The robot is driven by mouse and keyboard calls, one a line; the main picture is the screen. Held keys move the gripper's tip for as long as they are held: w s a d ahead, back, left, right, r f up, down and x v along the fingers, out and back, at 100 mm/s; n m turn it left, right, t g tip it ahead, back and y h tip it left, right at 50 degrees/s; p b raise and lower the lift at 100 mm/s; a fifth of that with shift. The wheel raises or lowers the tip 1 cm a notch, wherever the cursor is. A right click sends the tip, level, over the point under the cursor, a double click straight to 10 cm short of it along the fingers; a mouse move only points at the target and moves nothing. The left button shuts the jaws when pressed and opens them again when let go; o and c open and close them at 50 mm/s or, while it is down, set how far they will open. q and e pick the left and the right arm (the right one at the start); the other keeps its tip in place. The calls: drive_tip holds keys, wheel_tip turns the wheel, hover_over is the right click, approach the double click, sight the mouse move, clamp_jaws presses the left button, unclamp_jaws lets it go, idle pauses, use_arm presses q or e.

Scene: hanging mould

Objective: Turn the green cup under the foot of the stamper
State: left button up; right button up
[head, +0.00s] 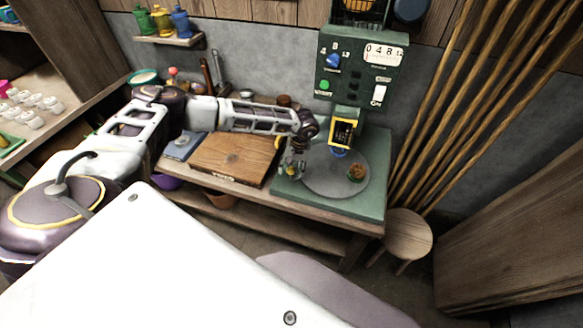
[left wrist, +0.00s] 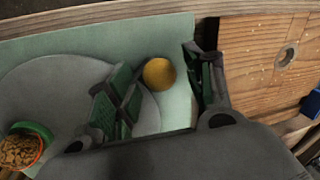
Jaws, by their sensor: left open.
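The green cup (head: 357,173), heaped with brown bits, stands near the right edge of the grey round turntable (head: 335,185). In the left wrist view the cup (left wrist: 24,147) is at the lower left; its rim looks partly green, partly orange. The green stamper (head: 345,75) stands behind; its foot (head: 339,153), with a blue ring, hangs over the turntable's far side. The cup is to the right of the foot, not under it. My left gripper (head: 294,166) is open at the turntable's left edge. A round yellow knob (left wrist: 159,74) shows between its fingers (left wrist: 160,90), with gaps both sides. My right gripper is not in view.
A wooden board (head: 235,158) lies on the bench left of the green base plate (head: 340,208). A stool (head: 408,234) stands at the bench's right end, and bamboo poles (head: 435,110) lean behind it. Bottles stand on a wall shelf (head: 170,40).

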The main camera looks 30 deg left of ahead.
use_arm(q)
clamp_jaws()
drive_tip(key=shift+d, duration=0.1)
idle(0.4)
